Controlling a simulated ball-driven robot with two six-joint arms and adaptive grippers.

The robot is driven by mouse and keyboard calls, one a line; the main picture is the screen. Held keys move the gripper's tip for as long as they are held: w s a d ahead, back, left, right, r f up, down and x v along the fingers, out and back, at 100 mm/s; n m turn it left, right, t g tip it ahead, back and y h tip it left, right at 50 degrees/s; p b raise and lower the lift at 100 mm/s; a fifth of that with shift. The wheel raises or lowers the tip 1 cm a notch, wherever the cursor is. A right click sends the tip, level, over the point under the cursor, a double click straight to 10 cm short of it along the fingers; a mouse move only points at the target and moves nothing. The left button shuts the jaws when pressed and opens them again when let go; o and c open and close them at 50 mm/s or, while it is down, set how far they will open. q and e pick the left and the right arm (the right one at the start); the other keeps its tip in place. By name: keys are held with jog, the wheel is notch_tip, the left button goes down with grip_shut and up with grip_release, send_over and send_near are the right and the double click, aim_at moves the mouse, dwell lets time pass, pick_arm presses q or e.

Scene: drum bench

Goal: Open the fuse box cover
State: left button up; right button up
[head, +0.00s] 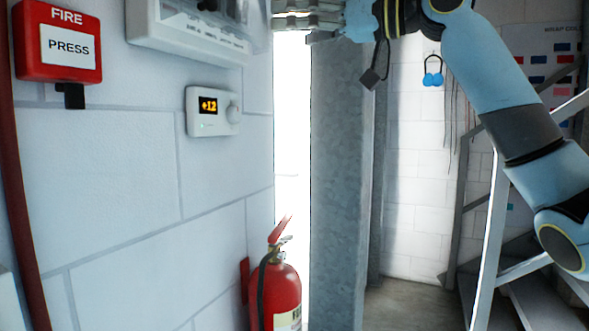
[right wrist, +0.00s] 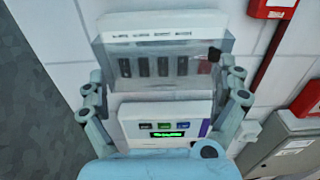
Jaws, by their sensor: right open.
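The white fuse box (head: 190,32) is on the wall at the top of the head view, cut off by the picture's edge. In the right wrist view its clear cover (right wrist: 125,84) lies in front of a row of dark switches, below a white labelled strip (right wrist: 165,27). The cover looks shut, though its edges are hard to make out. My right gripper (head: 290,18) is at the top edge of the head view, just right of the box. In the right wrist view my right gripper (right wrist: 165,88) is open and empty, its fingers on either side of the cover. My left gripper is not in view.
A white panel with a green display (right wrist: 166,134) sits beside the fuse box. A thermostat (head: 212,111), a fire call point (head: 58,45) and a red pipe (head: 20,190) are on the wall. A fire extinguisher (head: 282,298) stands below. A grey pillar (head: 338,180) rises beside the bright gap.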

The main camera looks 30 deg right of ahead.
jog(key=w+f+m+h+b, duration=0.1)
jog(key=w+f+m+b, duration=0.1)
jog(key=f, duration=0.8)
jog(key=w+d+f+m+g+h+b, duration=0.1)
jog(key=w+f, duration=0.1)
jog(key=f, duration=0.9)
jog(key=shift+w+f+m+b, duration=0.3)
jog(key=shift+w+m+b, duration=0.05)
jog(key=shift+w+m, duration=0.05)
